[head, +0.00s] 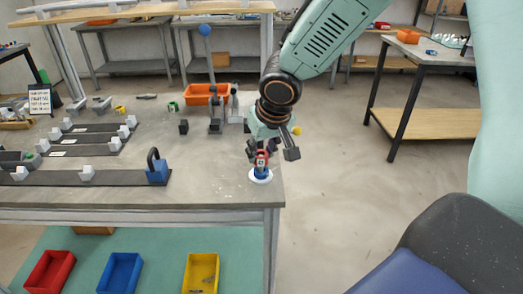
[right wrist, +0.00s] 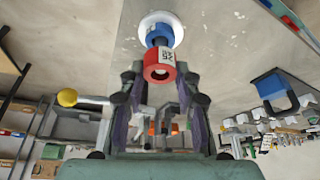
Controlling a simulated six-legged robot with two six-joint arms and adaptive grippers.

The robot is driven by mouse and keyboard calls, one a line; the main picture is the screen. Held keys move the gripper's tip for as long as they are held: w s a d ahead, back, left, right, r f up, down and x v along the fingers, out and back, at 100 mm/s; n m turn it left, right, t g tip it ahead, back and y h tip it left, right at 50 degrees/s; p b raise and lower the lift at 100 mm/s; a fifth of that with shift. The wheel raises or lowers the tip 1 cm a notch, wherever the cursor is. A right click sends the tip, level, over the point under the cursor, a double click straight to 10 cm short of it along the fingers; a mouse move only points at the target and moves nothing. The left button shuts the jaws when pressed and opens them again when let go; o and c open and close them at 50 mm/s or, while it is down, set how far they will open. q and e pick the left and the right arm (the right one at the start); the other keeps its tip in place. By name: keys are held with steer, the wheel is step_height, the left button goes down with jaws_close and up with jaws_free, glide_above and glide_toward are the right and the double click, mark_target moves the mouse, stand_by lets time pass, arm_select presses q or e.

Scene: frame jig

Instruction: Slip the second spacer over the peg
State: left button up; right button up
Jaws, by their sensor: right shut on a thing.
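A white round base (head: 261,178) stands near the table's right front corner; it also shows in the right wrist view (right wrist: 176,28). A blue spacer (head: 261,171) sits low on it, seen too in the right wrist view (right wrist: 158,36). My right gripper (head: 262,151) is shut on a red spacer (right wrist: 159,64) with a white printed label. The red spacer is above the blue one and roughly in line with it. The peg is mostly hidden by the spacers; I cannot tell whether the red spacer is around it. My left gripper is not in view.
A blue block with a black handle (head: 157,171) stands to the left on a dark strip. Behind are an orange bin (head: 205,94) and grey stands. Red, blue and yellow trays (head: 201,272) lie below the table front. Open floor lies right of the table.

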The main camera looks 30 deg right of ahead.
steer(key=shift+a, duration=0.1)
steer(key=o, duration=1.2)
steer(key=shift+o, duration=0.2)
steer(key=shift+r, duration=0.1)
steer(key=v, duration=0.7)
steer(key=shift+r, duration=0.15)
steer(key=shift+s, duration=0.15)
